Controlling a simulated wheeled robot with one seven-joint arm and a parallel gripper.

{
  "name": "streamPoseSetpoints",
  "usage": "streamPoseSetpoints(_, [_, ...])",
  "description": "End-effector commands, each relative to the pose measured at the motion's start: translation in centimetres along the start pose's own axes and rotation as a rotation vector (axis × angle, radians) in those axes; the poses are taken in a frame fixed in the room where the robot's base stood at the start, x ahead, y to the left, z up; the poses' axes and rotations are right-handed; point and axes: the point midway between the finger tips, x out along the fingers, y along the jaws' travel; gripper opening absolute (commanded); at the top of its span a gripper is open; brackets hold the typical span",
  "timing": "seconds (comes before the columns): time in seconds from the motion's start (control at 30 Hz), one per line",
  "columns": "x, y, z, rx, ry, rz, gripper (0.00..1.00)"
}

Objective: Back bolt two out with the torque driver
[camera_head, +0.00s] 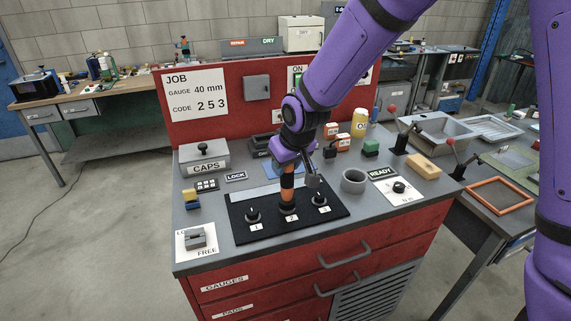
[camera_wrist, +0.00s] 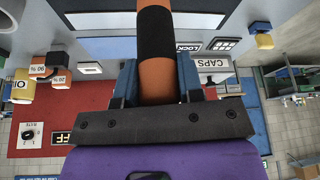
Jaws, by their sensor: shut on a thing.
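My gripper (camera_head: 287,166) is shut on the torque driver (camera_head: 287,200), an orange and black cylinder. The driver stands upright over bolt two, at the middle label (camera_head: 291,218) of the black plate (camera_head: 240,213). Its lower end hides that bolt, and I cannot tell whether they touch. Bolt one (camera_head: 253,216) and bolt three (camera_head: 319,199) stand on either side. In the wrist view the driver (camera_wrist: 157,60) runs between the two fingers.
A grey cup (camera_head: 353,181) and a READY dial card (camera_head: 398,187) lie right of the plate. The CAPS box (camera_head: 205,157) and the LOCK/FREE switch (camera_head: 195,238) are on the left. A red back panel (camera_head: 200,135) with job sign (camera_head: 197,95) rises behind.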

Motion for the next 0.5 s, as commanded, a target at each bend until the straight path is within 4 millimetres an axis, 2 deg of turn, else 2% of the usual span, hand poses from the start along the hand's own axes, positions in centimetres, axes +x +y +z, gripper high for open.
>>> streamPoseSetpoints(0.03, [0.0,0.1,0.4,0.001,-0.012,0.001,0.02])
streamPoseSetpoints(0.5, [-2.0,0.1,-0.8,0.0,-0.002,0.001,0.02])
